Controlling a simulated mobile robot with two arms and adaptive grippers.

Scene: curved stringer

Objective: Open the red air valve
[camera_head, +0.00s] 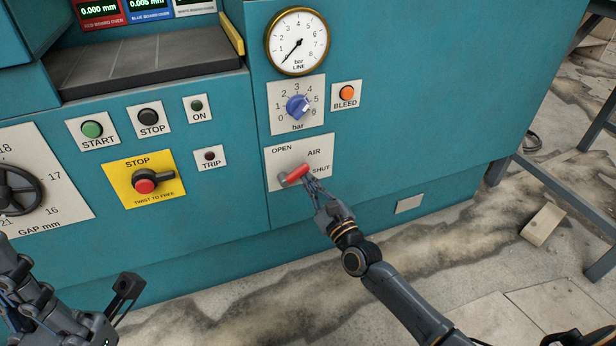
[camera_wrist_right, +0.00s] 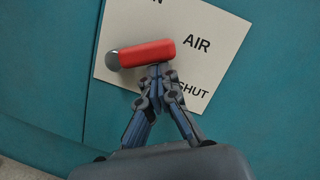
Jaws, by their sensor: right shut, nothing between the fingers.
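The red air valve lever (camera_head: 295,174) sits on a white plate (camera_head: 318,150) marked OPEN, AIR and SHUT on the teal machine front. The lever points right and slightly up from its grey pivot. My right gripper (camera_head: 311,183) is at the lever's right end, just below it. In the right wrist view the red lever (camera_wrist_right: 147,53) lies across the plate, and my right gripper's closed fingertips (camera_wrist_right: 157,72) are at its underside. They look to be touching it, with nothing held between them. My left gripper (camera_head: 122,292) is low at the left, away from the panel; its fingers are only partly clear.
Above the valve are a blue pressure knob (camera_head: 298,106), a gauge (camera_head: 297,42) with its needle near zero and an orange BLEED button (camera_head: 347,92). A red emergency stop (camera_head: 145,182) and a black handwheel (camera_head: 18,190) are to the left. A loose block (camera_head: 542,224) lies on the floor.

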